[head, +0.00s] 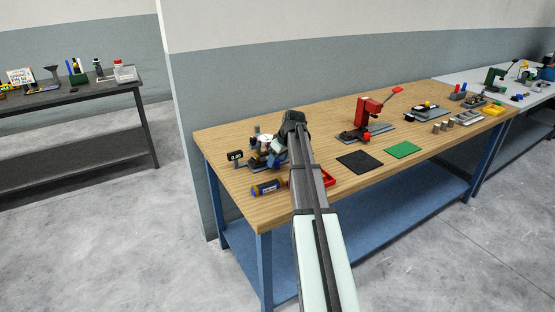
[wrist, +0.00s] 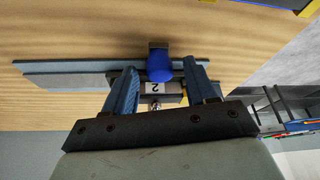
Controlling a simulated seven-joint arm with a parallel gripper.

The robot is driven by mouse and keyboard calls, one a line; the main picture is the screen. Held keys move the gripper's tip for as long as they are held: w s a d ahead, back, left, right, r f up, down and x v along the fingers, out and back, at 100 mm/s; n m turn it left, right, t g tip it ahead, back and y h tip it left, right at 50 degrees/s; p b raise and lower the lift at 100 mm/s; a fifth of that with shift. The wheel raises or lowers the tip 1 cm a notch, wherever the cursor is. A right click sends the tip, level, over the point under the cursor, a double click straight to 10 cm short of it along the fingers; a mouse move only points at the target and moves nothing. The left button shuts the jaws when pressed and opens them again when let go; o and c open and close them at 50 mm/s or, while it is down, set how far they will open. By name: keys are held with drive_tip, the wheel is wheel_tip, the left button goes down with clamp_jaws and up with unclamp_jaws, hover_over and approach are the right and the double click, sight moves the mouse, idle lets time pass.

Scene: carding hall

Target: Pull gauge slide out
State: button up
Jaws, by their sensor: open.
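In the wrist view, a blue knob (wrist: 159,66) sits on a dark bracket, in front of a pale plate marked "2" (wrist: 155,87). I take this to be the gauge slide's handle, but cannot be sure. My gripper (wrist: 161,68) is open, with one finger on each side of the knob. I cannot tell whether either finger touches it. A grey-blue base plate (wrist: 65,79) runs to the left below. In the head view, the gauge station with a green digital readout (head: 235,156) stands at the bench's left end; my arm partly hides it.
A red press (head: 368,116), a black mat (head: 359,161) and a green mat (head: 403,149) are further right.

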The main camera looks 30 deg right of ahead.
clamp_jaws()
idle(0.5)
